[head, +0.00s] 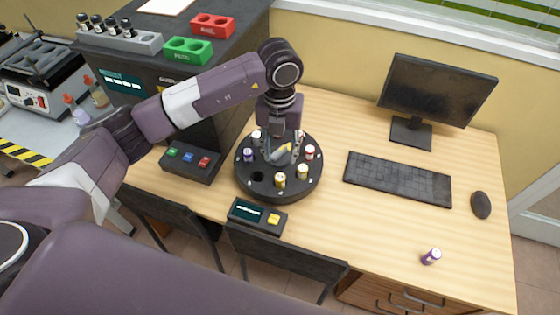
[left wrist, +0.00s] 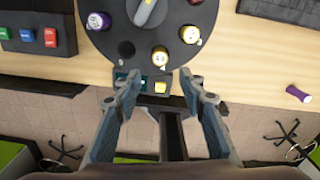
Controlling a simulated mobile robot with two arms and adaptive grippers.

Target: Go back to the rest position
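My left gripper (head: 279,152) hangs over the round black carousel (head: 268,195) in the head view. In the left wrist view its two fingers (left wrist: 160,82) are spread apart with nothing between them. The carousel holds several capped vials around its rim, such as a yellow-capped vial (head: 280,180) and a purple-capped vial (left wrist: 98,21). One hole (head: 257,177) at its front left is empty. In the head view I cannot tell whether the gripper touches anything on the carousel. My right gripper is in neither view.
A black button box (head: 192,164) stands left of the carousel and a display box (head: 257,216) in front. A keyboard (head: 397,179), monitor (head: 436,90) and mouse (head: 480,205) stand to the right. A loose purple vial (head: 431,257) is near the desk's front edge. The black machine rises at the left.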

